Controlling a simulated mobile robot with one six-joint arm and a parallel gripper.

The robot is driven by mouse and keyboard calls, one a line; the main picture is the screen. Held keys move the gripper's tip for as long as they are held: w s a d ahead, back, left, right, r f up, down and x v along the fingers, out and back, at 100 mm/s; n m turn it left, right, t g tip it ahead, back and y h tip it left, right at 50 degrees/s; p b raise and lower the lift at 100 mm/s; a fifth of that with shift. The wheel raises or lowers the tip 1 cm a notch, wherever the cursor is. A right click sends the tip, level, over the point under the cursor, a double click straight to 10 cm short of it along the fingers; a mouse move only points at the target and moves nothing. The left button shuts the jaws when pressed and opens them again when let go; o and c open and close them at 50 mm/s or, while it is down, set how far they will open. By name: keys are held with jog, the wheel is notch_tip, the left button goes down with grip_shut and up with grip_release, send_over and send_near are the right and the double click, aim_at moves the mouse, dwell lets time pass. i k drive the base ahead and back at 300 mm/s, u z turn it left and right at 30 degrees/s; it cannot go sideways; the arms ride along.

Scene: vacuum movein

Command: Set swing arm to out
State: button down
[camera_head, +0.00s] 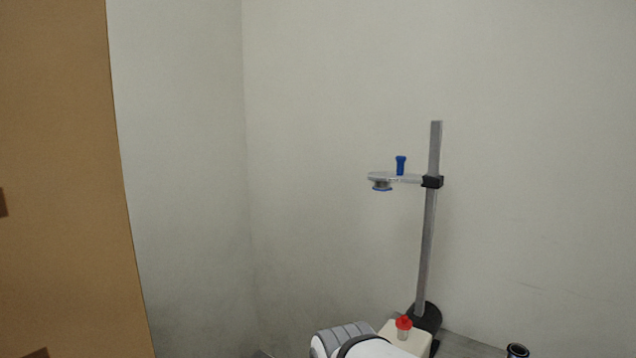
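The swing arm (408,178) is a pale, flat arm joined by a black clamp (432,182) to an upright grey post (429,245). It extends to the left of the post, high above the base. A blue knob (400,165) stands on top of it, and a small round blue and metal part (382,185) hangs under its left end. Part of my white and grey arm shows at the bottom centre, below the swing arm. My gripper is not in the picture.
A black-rimmed cylinder (517,351) is at the bottom right. A brown panel (60,180) fills the left edge. Plain walls stand behind; the air around the swing arm is clear.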

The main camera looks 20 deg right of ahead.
aim_at(383, 180)
jog(key=z, duration=3.1)
jog(key=k, duration=1)
jog(key=u, duration=1.25)
jog(key=i, duration=1)
jog(key=u, duration=0.05)
